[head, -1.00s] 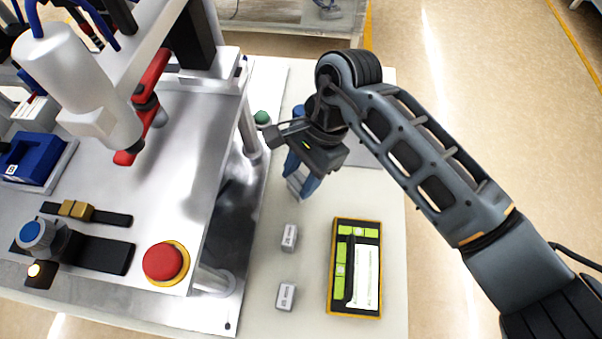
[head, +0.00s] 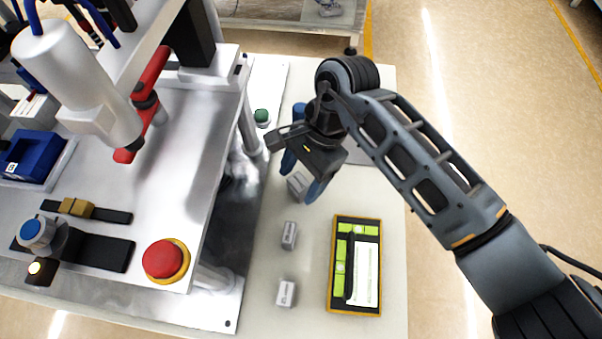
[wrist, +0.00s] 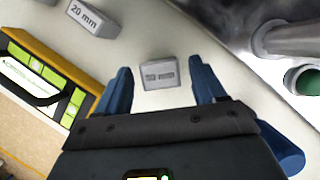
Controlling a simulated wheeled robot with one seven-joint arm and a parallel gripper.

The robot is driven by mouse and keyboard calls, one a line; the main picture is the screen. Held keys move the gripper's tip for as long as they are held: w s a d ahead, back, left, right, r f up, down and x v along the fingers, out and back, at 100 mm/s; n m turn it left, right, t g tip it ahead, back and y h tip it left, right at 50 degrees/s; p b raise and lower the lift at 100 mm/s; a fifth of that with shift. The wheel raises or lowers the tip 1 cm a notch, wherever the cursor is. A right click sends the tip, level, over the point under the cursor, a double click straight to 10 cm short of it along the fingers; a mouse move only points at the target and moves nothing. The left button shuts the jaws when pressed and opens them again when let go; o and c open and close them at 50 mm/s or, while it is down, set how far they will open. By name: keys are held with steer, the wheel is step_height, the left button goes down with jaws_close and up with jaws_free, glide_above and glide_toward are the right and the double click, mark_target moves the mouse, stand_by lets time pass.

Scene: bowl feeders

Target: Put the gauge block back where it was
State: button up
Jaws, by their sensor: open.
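Several small grey blocks are in view. One grey gauge block (head: 297,185) stands on the pale table below my gripper (head: 302,180), partly hidden by it in the head view. In the wrist view this block (wrist: 162,73) sits between and just ahead of the blue fingertips of my gripper (wrist: 163,82), with a gap on both sides; its marking is too blurred to read. My gripper is open. A second block (head: 289,235), marked 20 mm in the wrist view (wrist: 85,17), stands nearer the front, and a third block (head: 286,293) stands nearer still.
A yellow-edged case (head: 331,285) with green and white contents lies right of the blocks. At left is a metal machine base with a red button (head: 163,261) and a post (head: 249,130). A green button (head: 262,115) stands behind my gripper.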

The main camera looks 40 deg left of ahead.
steer(key=shift+r, duration=0.25)
steer(key=b+v, duration=0.2)
steer(key=v, duration=0.9)
steer(key=shift+w+r, duration=0.3)
steer(key=shift+r, duration=0.05)
steer(key=shift+d, duration=0.1)
